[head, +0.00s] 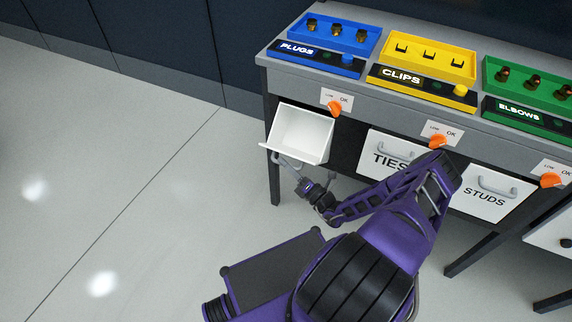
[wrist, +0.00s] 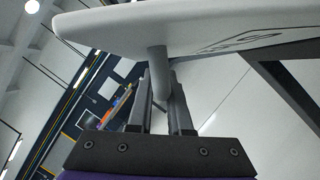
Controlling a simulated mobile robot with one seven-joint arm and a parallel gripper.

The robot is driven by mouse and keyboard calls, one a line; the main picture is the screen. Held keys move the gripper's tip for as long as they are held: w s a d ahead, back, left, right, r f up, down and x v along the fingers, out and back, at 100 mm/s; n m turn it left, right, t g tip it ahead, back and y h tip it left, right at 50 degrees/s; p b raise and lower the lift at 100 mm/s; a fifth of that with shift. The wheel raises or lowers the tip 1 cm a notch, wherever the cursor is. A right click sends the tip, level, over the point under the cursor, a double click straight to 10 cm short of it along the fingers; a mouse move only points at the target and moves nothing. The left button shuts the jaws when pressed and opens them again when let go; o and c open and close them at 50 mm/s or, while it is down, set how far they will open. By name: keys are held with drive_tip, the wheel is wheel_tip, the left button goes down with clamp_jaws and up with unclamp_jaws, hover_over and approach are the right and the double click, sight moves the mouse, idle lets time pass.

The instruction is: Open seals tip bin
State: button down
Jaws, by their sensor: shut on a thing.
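A white tip bin (head: 303,137) at the left end of the bench is tilted out, with its empty inside showing. Its label is turned away in the head view; in the wrist view part of dark lettering shows on its front panel (wrist: 235,38), too little to read. My gripper (head: 284,163) is at the lower front of this bin. In the wrist view my gripper's fingers (wrist: 165,100) are shut on the grey bin handle (wrist: 158,72), below the panel.
The TIES bin (head: 385,163) and STUDS bin (head: 497,193) to the right are closed. Orange knobs (head: 334,107) sit on LOW/OK plates above the bins. Blue PLUGS, yellow CLIPS (head: 424,62) and green ELBOWS trays stand on the bench. Floor to the left is clear.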

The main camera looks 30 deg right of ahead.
idle(0.4)
drive_tip(key=shift+w+d+r+m+h+p, duration=0.2)
drive_tip(key=shift+w+d+r+m, duration=0.15)
drive_tip(key=shift+r+m, duration=0.2)
drive_tip(key=shift+w+d+r+m+h+p, duration=0.2)
drive_tip(key=shift+d+r+m, duration=0.25)
drive_tip(key=shift+r, duration=0.15)
drive_tip(key=c, duration=0.8)
unclamp_jaws()
drive_tip(key=shift+c, duration=0.2)
drive_tip(key=v, duration=1.7)
drive_tip(key=shift+s, duration=0.25)
drive_tip(key=shift+r, duration=0.1)
